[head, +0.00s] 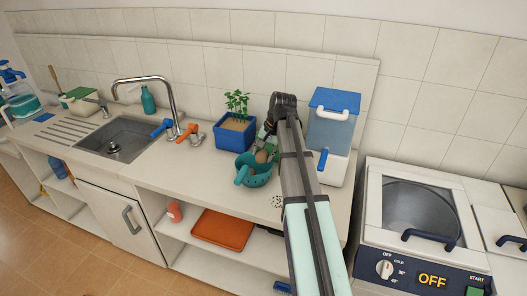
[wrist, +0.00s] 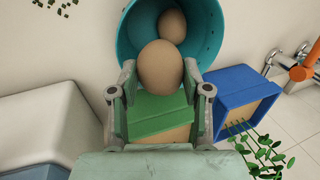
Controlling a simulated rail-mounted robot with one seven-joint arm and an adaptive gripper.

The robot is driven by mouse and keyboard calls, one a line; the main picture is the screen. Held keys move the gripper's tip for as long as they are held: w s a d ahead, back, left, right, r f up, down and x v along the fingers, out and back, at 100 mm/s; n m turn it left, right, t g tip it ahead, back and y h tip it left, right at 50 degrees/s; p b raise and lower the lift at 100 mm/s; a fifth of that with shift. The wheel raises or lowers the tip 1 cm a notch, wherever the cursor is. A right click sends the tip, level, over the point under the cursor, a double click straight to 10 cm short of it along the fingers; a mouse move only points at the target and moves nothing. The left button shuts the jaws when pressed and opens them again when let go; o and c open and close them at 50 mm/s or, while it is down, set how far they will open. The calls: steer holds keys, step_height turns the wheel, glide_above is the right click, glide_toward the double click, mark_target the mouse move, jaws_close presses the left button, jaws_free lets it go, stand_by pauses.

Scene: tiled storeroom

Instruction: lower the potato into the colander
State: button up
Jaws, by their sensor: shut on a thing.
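The teal colander (head: 258,180) stands on the counter, left of my arm. In the wrist view its rim and inner wall (wrist: 128,40) show at the top. A brown, rounded potato (wrist: 160,70) is between the fingertips of my gripper (wrist: 160,78), which is shut on it. The held potato overlaps the near edge of the colander in the wrist view. A second similar brown object (wrist: 172,25) lies inside the colander. In the head view my arm partly hides the gripper, and a brown potato (head: 262,156) shows at the colander's opening.
A blue planter (head: 234,136) with a green plant stands behind the colander. A green-topped box (wrist: 155,115) shows below the fingers in the wrist view. A blue-lidded container (head: 334,120) stands right of my arm. The sink (head: 115,138) is at left. Counter left of the colander is clear.

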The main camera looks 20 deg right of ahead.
steer(key=shift+f+b, duration=0.8)
steer(key=shift+f, duration=1.75)
steer(key=o, duration=1.2)
steer(key=shift+o, duration=0.2)
steer(key=shift+r, duration=0.1)
